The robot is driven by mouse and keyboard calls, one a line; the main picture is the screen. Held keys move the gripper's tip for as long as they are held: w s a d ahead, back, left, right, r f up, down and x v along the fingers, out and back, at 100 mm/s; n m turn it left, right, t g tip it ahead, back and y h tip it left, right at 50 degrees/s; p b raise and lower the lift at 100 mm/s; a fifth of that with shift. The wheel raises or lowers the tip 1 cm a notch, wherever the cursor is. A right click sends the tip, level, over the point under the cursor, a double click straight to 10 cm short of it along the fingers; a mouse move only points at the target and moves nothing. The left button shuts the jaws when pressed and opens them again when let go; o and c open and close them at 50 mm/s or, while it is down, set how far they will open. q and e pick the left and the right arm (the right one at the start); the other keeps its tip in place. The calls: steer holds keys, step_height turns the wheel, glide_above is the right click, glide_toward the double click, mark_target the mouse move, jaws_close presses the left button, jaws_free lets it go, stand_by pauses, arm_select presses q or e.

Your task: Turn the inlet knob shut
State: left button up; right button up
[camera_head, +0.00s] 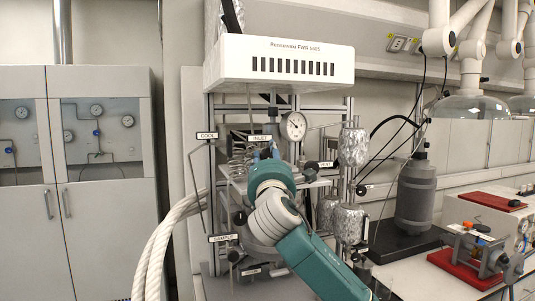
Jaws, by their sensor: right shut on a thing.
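The pressure reactor rig (280,62) stands in the middle under a white box. The INLET label (259,138) shows on its front, left of a round pressure gauge (293,126). My right arm, teal and white, reaches in from the lower right. My right gripper (266,153) is just below the INLET label, small and partly hidden by my own wrist. It is shut on the inlet knob, which is mostly hidden behind the gripper and wrist. My left gripper is not in view.
COOL (207,135), VENT (326,164) and SAMPLE (222,238) labels sit around the rig. Foil-wrapped cylinders (353,147) stand close right of my wrist. A grey bottle (415,195) and red-based devices (465,270) are further right. Thick white hoses (160,245) hang at left.

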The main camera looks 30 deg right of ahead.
steer(key=m+g+p, duration=0.2)
steer(key=m, duration=0.4)
steer(key=m+g+p, duration=0.2)
steer(key=m, duration=0.1)
steer(key=shift+f+m+y, duration=0.15)
steer(key=shift+m+y, duration=0.15)
steer(key=shift+m, duration=0.1)
steer(key=shift+f+m, duration=0.1)
steer(key=shift+m, duration=0.2)
steer(key=o, duration=1.1)
